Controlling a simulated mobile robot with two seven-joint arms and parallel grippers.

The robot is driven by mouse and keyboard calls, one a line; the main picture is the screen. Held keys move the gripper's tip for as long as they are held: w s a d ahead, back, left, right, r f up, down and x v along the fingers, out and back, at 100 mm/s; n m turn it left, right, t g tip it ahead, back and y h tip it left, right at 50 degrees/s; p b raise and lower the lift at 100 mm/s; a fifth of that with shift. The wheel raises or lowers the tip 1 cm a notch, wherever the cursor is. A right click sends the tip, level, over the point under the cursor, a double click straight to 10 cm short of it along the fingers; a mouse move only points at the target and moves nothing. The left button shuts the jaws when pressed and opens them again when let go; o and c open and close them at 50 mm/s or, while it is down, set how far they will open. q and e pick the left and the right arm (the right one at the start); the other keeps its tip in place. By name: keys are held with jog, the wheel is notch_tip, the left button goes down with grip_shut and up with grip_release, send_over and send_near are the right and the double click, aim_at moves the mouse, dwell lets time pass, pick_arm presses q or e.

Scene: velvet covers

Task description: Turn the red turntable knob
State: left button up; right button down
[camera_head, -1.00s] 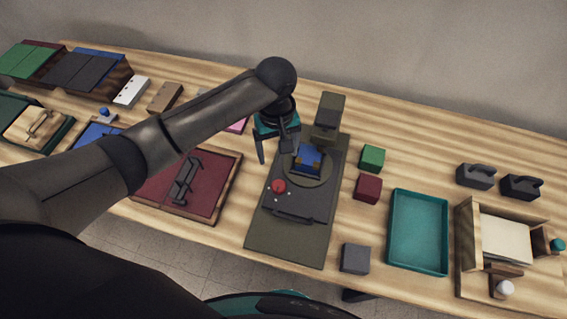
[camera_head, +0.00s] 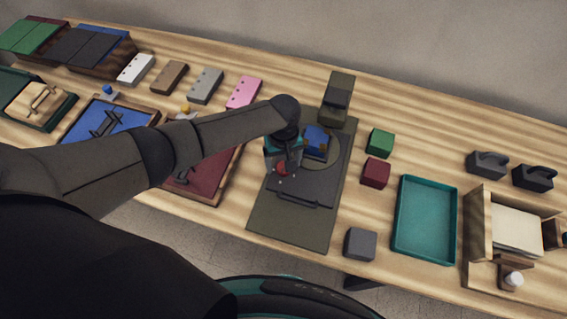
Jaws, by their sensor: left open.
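The red knob (camera_head: 283,170) sits on the front left part of the dark turntable unit (camera_head: 310,192), partly hidden by my left gripper. My left gripper (camera_head: 283,168) points down over the knob, open, with its fingers at the knob; whether they touch it I cannot tell. A blue block (camera_head: 316,138) rests on the round disc (camera_head: 331,156) behind the knob. The unit stands on an olive-grey base (camera_head: 290,227). My right gripper is not in view.
A green cube (camera_head: 380,142), a dark red cube (camera_head: 375,173) and a grey cube (camera_head: 360,244) stand right of the unit. A teal tray (camera_head: 425,250) lies further right. A dark red panel (camera_head: 205,178) lies left, under my arm.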

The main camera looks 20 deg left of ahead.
pick_arm(q)
jog(key=shift+f, duration=0.2)
grip_shut()
dwell(0.6)
